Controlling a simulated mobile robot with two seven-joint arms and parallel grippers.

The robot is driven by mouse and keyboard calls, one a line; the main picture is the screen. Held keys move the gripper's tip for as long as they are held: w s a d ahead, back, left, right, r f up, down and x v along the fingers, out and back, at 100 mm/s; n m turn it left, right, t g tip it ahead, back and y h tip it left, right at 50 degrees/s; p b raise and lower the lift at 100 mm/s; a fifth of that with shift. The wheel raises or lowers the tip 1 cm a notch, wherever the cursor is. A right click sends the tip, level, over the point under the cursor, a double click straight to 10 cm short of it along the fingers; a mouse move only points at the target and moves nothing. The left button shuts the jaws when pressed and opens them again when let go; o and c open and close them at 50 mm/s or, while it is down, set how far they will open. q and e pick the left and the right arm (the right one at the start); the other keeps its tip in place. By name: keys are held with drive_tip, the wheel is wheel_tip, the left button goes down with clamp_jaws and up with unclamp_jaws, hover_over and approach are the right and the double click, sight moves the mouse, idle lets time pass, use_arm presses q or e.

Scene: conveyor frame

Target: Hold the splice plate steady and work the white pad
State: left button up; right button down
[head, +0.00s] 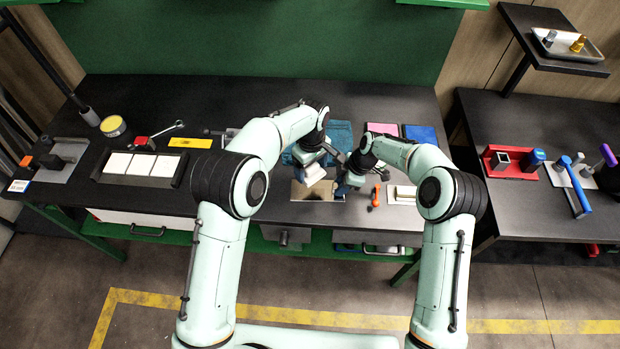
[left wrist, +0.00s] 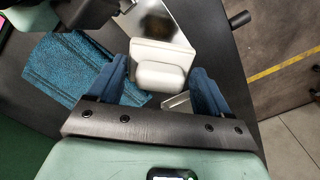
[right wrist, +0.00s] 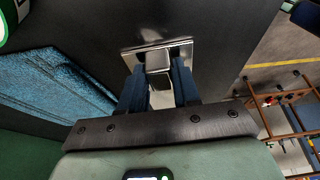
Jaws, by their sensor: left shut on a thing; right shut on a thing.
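The splice plate (head: 312,193) is a shiny metal plate lying flat near the front middle of the dark bench. It also shows in the left wrist view (left wrist: 168,18) and the right wrist view (right wrist: 182,50). My left gripper (left wrist: 160,85) is shut on the block-shaped grip of the white pad (left wrist: 158,52), over the plate; the pad shows in the head view (head: 312,174). Whether the pad touches the plate is unclear. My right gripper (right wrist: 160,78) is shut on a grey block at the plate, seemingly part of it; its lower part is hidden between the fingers.
A blue cloth (head: 341,134) lies behind the plate, with pink (head: 383,128) and blue (head: 420,133) sheets nearby. An orange-handled item (head: 376,194) and a small white tray (head: 402,195) sit to the right. A tray of white tiles (head: 98,178) stands left.

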use_arm(q)
drive_tip(key=shift+s, duration=0.75)
drive_tip(key=shift+f, duration=3.75)
drive_tip(key=shift+a+f, duration=0.3)
drive_tip(key=shift+a, duration=1.1)
drive_tip(key=shift+d, duration=1.35)
drive_tip(key=shift+w+d+r, duration=0.1)
drive_tip(key=shift+d+r, duration=0.05)
drive_tip(key=shift+r, duration=3.9)
